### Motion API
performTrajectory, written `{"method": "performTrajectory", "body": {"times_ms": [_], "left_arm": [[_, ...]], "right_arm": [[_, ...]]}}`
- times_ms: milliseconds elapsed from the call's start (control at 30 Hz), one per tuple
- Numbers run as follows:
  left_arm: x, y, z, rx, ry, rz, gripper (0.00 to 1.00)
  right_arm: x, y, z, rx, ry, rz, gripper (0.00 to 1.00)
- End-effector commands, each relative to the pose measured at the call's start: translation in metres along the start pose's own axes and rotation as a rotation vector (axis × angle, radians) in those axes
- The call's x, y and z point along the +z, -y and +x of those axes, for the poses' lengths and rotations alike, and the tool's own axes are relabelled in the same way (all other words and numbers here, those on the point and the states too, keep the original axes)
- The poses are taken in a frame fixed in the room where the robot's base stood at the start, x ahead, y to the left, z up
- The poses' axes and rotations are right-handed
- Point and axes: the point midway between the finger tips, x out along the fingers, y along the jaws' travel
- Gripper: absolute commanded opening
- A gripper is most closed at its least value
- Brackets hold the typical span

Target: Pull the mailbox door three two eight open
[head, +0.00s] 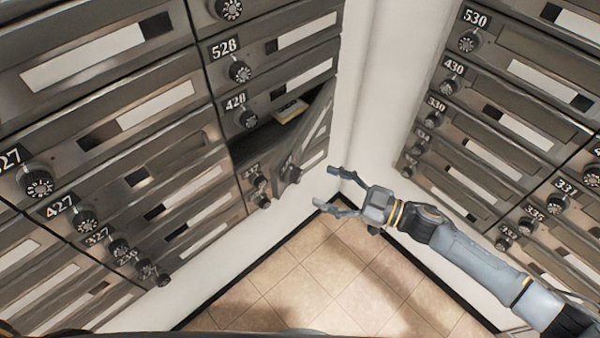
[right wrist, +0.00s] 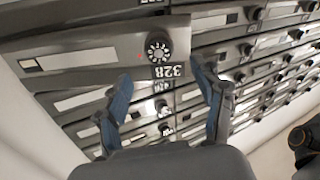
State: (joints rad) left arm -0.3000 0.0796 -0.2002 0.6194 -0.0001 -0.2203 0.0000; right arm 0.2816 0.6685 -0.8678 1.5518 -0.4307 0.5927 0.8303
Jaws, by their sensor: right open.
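The mailbox door 328 (head: 317,124) stands swung open below box 428 in the head view, its panel angled outward. My left gripper is not in view.
A pale yellow item (head: 291,111) lies in the open box. Closed mailboxes (head: 150,110) fill the left wall, and another bank (head: 500,140) stands at the right. A white wall (head: 375,90) and tiled floor (head: 310,270) lie between them.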

Motion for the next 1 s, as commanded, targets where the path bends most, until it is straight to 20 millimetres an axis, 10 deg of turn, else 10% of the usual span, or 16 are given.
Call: {"method": "performTrajectory", "body": {"times_ms": [333, 767, 1000], "left_arm": [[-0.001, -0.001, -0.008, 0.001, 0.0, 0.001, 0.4], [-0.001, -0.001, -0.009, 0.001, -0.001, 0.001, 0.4], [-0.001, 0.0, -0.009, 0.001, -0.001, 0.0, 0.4]], "right_arm": [[0.0, -0.001, 0.063, 0.002, 0.0, 0.0, 0.68], [0.001, -0.001, 0.074, 0.002, 0.002, -0.001, 0.68], [0.001, -0.001, 0.074, 0.002, 0.002, -0.001, 0.25]]}}
